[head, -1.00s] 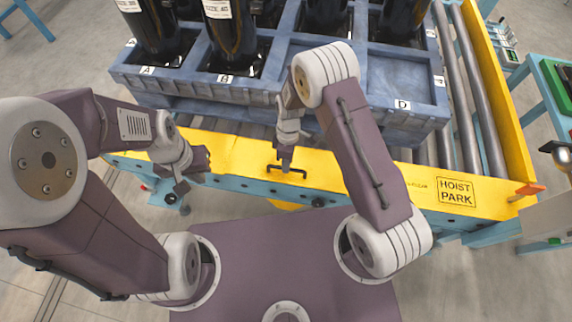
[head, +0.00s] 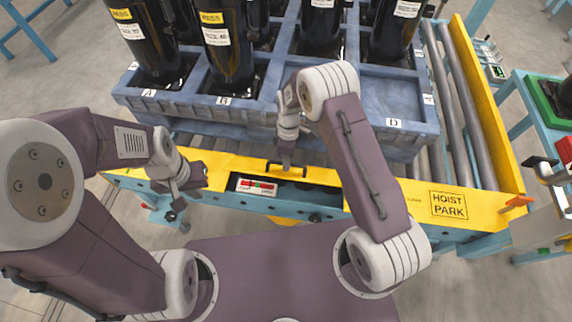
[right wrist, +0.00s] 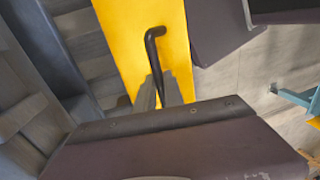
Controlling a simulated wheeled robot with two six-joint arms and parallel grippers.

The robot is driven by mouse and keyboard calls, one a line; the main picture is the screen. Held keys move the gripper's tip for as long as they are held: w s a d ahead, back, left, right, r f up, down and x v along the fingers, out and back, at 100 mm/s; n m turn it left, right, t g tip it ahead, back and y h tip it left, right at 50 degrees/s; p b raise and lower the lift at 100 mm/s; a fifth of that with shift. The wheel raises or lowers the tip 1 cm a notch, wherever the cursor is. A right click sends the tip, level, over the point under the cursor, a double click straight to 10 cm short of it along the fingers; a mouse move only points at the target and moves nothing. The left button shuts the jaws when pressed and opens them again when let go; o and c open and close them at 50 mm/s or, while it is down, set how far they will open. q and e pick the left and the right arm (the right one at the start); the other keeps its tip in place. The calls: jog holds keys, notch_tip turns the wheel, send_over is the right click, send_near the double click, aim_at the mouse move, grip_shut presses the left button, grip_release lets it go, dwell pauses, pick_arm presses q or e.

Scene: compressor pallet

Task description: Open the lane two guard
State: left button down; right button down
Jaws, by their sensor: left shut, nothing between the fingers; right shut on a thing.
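The lane guard is a yellow panel (head: 232,166) on the front of the conveyor, with a black bar handle (head: 303,172). My right gripper (head: 285,164) is shut on the handle; the right wrist view shows the handle (right wrist: 151,50) running down between the fingers (right wrist: 160,97) against the yellow guard (right wrist: 120,30). In front of the lifted or slid-back guard is a dark opening (head: 320,191) with a small white panel (head: 257,187) bearing red and green marks. My left gripper (head: 178,201) is shut and empty, left of the opening.
A blue pallet (head: 400,142) with black compressors stands on the rollers behind the guard. Its bay D is empty. A yellow plate marked HOIST PARK (head: 449,204) lies to the right. A blue side table (head: 520,125) stands farther right.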

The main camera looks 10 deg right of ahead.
jog(key=shift+w+f, duration=0.1)
jog(key=shift+w, duration=0.15)
jog(key=c, duration=1.5)
grip_release()
jog(key=shift+o, duration=0.2)
jog(key=shift+w+f, duration=0.2)
jog(key=shift+w, duration=0.05)
jog(key=shift+s+r, duration=0.15)
jog(key=shift+r, duration=0.1)
notch_tip(320, 180, up, 8)
jog(key=w+p, duration=0.1)
jog(key=shift+w+d+r, duration=0.25)
jog(key=shift+w+d, duration=0.05)
jog(key=shift+w, duration=0.1)
